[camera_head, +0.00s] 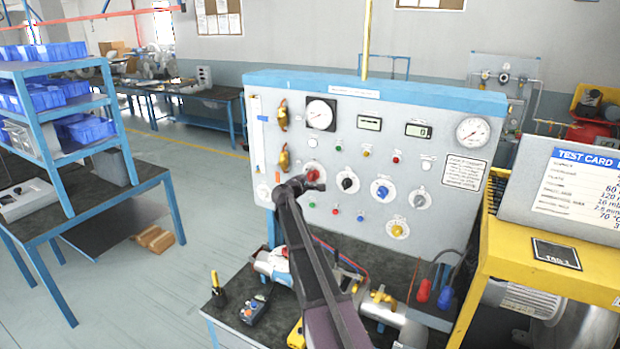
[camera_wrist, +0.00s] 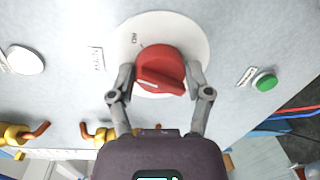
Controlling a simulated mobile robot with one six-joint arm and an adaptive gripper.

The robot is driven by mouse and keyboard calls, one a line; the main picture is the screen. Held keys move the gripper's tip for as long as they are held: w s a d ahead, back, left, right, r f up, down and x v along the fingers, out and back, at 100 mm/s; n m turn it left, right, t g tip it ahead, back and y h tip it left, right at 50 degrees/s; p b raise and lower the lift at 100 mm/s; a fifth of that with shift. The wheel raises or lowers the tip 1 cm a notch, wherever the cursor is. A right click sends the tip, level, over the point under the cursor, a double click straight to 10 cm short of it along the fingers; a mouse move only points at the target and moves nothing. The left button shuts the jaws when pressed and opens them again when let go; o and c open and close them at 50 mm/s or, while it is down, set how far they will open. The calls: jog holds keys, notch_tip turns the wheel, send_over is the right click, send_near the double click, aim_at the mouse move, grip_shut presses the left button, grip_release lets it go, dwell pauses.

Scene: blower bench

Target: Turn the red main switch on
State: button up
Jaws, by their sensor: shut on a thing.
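The red main switch (camera_wrist: 160,70) is a round red knob with a raised grip bar on a white round plate (camera_wrist: 190,28) in the wrist view. My gripper (camera_wrist: 160,80) has one finger on each side of the knob and is shut on it. The grip bar lies nearly crosswise in the wrist view, slightly tilted. Lettering on the plate is partly hidden by the knob. In the head view the red switch (camera_head: 313,174) is on the lower left of the white panel (camera_head: 450,215), with my gripper (camera_head: 305,182) in front of it.
A black knob (camera_head: 347,184), a blue knob (camera_head: 382,190) and a yellow knob (camera_head: 398,230) sit right of the switch. Brass valves (camera_head: 283,160) stick out at the panel's left edge. A green button (camera_wrist: 265,82) is right of the switch in the wrist view.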

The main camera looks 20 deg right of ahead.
jog(key=m, duration=0.4)
jog(key=shift+w+d+m, duration=0.1)
jog(key=shift+m, duration=0.2)
dwell(0.3)
jog(key=o, duration=1.2)
jog(key=shift+c, duration=0.2)
jog(key=shift+f, duration=0.1)
jog(key=shift+s+f, duration=0.1)
jog(key=shift+s, duration=0.1)
